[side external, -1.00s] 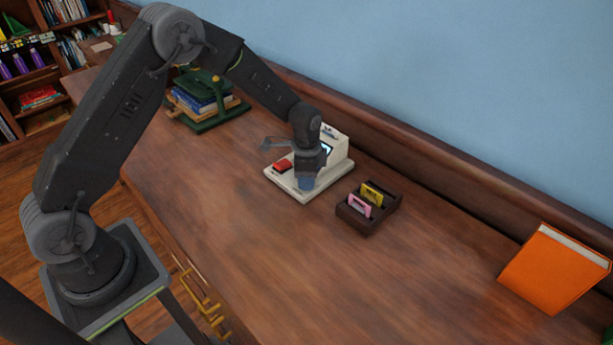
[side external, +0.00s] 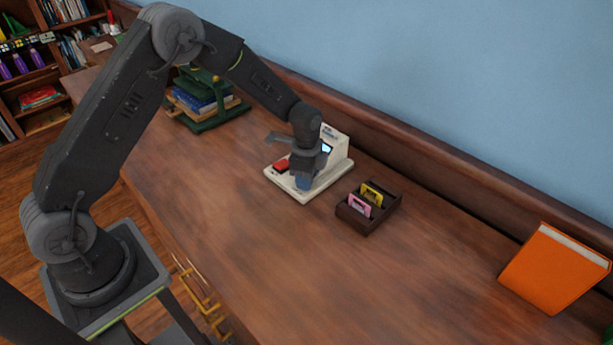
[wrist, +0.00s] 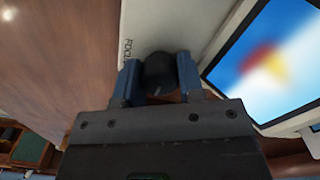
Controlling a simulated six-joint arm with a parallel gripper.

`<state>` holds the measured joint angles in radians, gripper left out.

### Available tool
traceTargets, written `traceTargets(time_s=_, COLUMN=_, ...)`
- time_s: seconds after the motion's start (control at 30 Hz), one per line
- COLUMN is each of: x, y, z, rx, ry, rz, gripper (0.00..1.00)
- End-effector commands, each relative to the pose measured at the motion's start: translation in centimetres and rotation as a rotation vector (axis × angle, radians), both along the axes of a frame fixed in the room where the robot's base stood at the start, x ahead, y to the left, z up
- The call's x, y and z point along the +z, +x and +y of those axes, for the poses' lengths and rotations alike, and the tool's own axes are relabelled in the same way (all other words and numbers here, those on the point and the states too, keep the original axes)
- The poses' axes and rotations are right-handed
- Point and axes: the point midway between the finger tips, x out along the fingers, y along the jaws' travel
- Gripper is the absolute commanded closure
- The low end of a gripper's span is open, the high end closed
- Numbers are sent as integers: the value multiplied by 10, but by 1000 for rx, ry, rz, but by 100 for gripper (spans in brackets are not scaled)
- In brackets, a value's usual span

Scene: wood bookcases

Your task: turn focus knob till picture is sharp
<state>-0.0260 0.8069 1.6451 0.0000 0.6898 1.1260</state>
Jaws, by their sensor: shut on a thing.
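The cream-white viewer (side external: 337,160) stands on the desk below my gripper, with a red part (side external: 281,166) at its left. In the wrist view its screen (wrist: 270,58) shows a blurred picture of red, yellow, white and blue. The dark round focus knob (wrist: 160,71) sits on the white base beside the partly covered "FOCUS" lettering. My gripper (wrist: 158,82) is shut on the knob, one blue-grey finger on each side. A pale mark shows on the knob's near side. In the side view my gripper (side external: 304,181) hides the knob.
A dark slide box (side external: 352,217) with a pink and a yellow slide stands right of the viewer. A green rack with books (side external: 207,104) is at the back left, an orange book (side external: 553,268) at the right. The front desk is clear.

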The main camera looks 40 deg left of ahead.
Motion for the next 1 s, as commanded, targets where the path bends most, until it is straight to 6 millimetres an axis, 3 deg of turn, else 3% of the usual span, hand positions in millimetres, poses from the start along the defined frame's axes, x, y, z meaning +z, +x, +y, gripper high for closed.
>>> traceTargets(time_s=0.03, x=1, y=0, z=0, rx=1, ry=0, rz=0, gripper=88)
traceTargets(time_s=0.07, x=1, y=0, z=0, rx=1, ry=0, rz=0, gripper=63)
traceTargets(time_s=0.33, x=0, y=0, z=0, rx=1, ry=0, rz=-1, gripper=39)
traceTargets(time_s=0.7, x=0, y=1, z=1, rx=30, ry=0, rz=-3, gripper=39)
traceTargets(time_s=1.0, x=0, y=1, z=1, rx=319, ry=0, rz=-4, gripper=39)
